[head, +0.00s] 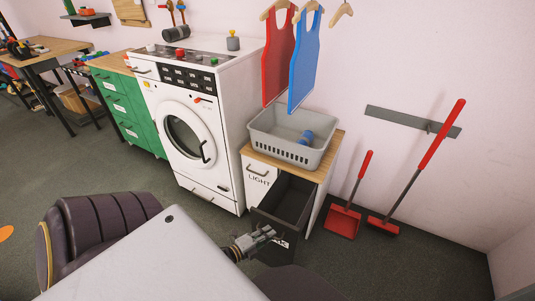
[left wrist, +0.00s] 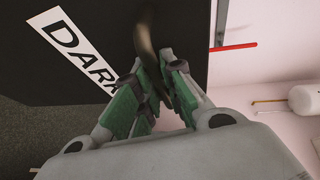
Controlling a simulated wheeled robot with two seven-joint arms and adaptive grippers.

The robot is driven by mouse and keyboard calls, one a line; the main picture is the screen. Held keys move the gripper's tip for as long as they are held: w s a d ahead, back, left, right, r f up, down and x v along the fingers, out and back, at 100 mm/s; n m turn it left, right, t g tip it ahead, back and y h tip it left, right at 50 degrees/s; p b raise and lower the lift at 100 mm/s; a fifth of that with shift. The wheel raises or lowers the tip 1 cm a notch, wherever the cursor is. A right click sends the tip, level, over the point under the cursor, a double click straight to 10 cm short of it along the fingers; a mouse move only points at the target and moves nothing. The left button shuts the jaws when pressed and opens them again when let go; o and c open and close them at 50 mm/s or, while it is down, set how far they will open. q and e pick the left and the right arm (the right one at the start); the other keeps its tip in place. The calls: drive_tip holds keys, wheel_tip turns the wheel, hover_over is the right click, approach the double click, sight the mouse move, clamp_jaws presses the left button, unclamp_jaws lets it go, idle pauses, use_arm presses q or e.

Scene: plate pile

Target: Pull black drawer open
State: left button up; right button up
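The black drawer (head: 289,197) stands open from the low white cabinet, its empty-looking inside showing in the head view. Its black front (left wrist: 90,25) fills the upper left of the left wrist view and bears a white label (left wrist: 82,45) reading "DARK". A dark curved handle (left wrist: 147,38) comes off that front. My left gripper (head: 268,235) is at the drawer front, and in the left wrist view its green-padded fingers (left wrist: 157,90) are closed around the handle. The handle's lower end is partly hidden by the fingers. My right gripper is not in view.
Above the black drawer is a shut white drawer (head: 258,177) marked "LIGHT". A grey basket (head: 292,148) with a blue item (head: 306,138) stands on the cabinet. A washing machine (head: 199,125) is at left; a red dustpan (head: 343,220) and broom (head: 384,226) stand at right.

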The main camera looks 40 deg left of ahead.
use_arm(q)
drive_tip(key=shift+o, duration=0.3)
drive_tip(key=shift+s, duration=0.15)
drive_tip(key=v, duration=1.1)
drive_tip(key=shift+s, duration=0.35)
drive_tip(key=shift+a+r, duration=0.1)
drive_tip(key=shift+s, duration=0.15)
idle(0.5)
